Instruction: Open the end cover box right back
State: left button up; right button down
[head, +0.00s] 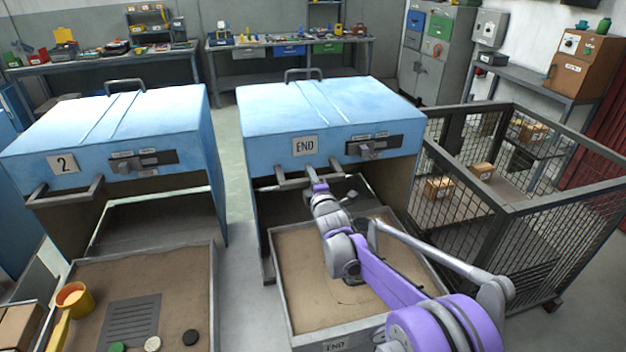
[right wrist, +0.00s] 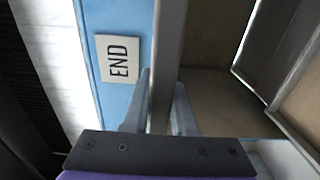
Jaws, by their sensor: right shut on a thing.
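The blue END cover box (head: 330,105) stands in the middle of the head view, with an END label (head: 305,146) on its front. A grey handle bar (head: 290,181) sticks out along its lower front edge. My right gripper (head: 317,184) is at this bar. In the right wrist view the two fingers (right wrist: 160,108) close around the grey bar (right wrist: 168,60), beside the END label (right wrist: 118,59). Below the cover's front edge is an open gap, with a sand-filled tray (head: 278,290) in front. My right arm hides part of the tray. My left gripper is not in view.
A similar blue box marked 2 (head: 120,120) stands to the left, with its own sand tray (head: 212,310) holding a yellow cup (head: 74,298). A wire mesh cage (head: 560,230) with small cartons stands close on the right. Workbenches line the back wall.

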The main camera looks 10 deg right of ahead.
aim_at(305, 163)
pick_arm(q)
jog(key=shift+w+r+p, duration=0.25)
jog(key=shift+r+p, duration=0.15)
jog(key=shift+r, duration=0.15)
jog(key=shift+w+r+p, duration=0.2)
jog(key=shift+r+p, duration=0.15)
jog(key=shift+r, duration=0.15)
pick_arm(e)
jog(key=w, duration=0.7)
jog(key=shift+w+a, duration=0.1)
jog(key=shift+w, duration=0.05)
jog(key=c, duration=0.7)
grip_release()
jog(key=s+b, duration=0.1)
jog(key=s, duration=0.8)
jog(key=shift+s, duration=0.35)
jog(key=shift+s+b, duration=0.3)
jog(key=shift+s, duration=0.25)
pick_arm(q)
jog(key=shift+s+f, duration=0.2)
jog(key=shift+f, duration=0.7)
pick_arm(e)
jog(key=shift+d, duration=0.2)
